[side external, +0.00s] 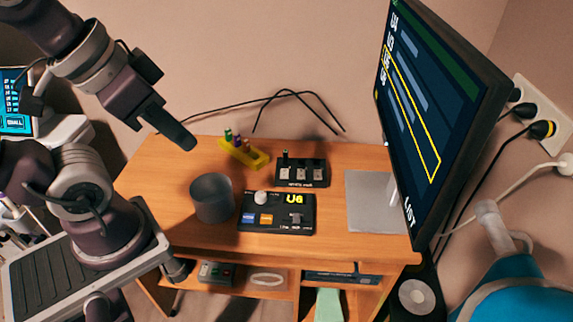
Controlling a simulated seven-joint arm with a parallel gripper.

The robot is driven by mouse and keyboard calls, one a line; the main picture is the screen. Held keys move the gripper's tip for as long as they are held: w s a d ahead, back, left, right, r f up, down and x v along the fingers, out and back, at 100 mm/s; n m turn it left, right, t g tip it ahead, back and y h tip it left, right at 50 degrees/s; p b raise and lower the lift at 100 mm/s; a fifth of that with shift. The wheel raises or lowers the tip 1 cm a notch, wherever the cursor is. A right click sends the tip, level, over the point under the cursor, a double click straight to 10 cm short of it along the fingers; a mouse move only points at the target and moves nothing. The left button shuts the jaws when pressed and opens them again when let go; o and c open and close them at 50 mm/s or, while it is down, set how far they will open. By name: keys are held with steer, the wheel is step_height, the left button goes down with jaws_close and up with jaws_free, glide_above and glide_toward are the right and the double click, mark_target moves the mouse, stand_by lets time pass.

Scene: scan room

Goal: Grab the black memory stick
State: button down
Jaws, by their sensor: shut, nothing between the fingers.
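My gripper (187,142) is shut and empty, in the air left of the yellow holder and above the desk. The yellow holder (257,161) stands on the desk with several small upright sticks (237,141) in it; their tops look green, purple and brownish. A small dark upright stick (285,158) stands at the back left of a black slotted box (318,174). The sticks are too small to tell for sure which one is the black memory stick.
A dark grey cup (212,198) and a black control panel (277,224) with a lit yellow display stand on the wooden desk (165,178). A large monitor (435,110) on a metal foot (374,200) fills the right. A black cable (285,93) lies behind.

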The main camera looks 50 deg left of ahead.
mark_target(285, 155)
stand_by(0.4)
steer(key=c, duration=1.3)
jaws_free()
